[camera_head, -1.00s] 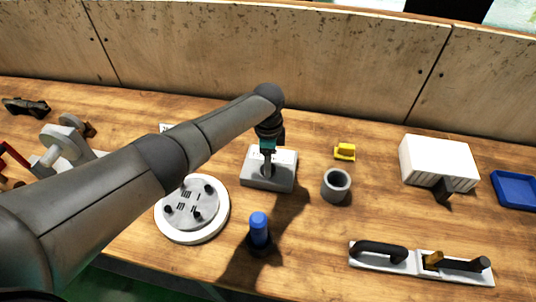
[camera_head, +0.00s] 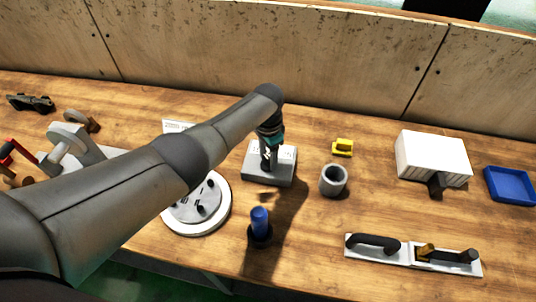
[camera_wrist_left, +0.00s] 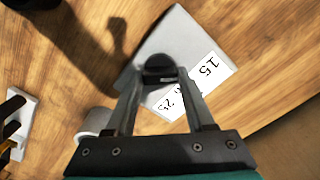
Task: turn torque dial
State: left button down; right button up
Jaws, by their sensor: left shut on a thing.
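The torque dial is a small dark round knob (camera_wrist_left: 160,68) on a grey block (camera_head: 268,175) with a white label. The label (camera_wrist_left: 208,72) shows "15" and "25" in the left wrist view. My left gripper (camera_head: 268,157) is over the block in the head view. In the left wrist view its two fingers (camera_wrist_left: 158,78) close on the knob from both sides. Its arm comes in from the left. My right gripper is in neither view.
A grey cup (camera_head: 333,180) and a yellow piece (camera_head: 342,147) are right of the block. A blue-topped tool (camera_head: 260,222) stands in front, and a round plate with pins (camera_head: 196,228) is at its left. A white ribbed box (camera_head: 432,158) and a blue tray (camera_head: 510,186) are farther right.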

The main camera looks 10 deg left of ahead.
aim_at(268, 159)
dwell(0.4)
pick_arm(q)
jog(key=shift+c, duration=1.3)
grip_release()
jog(key=shift+r, duration=0.1)
notch_tip(268, 159, up, 15)
jog(key=p, duration=0.3)
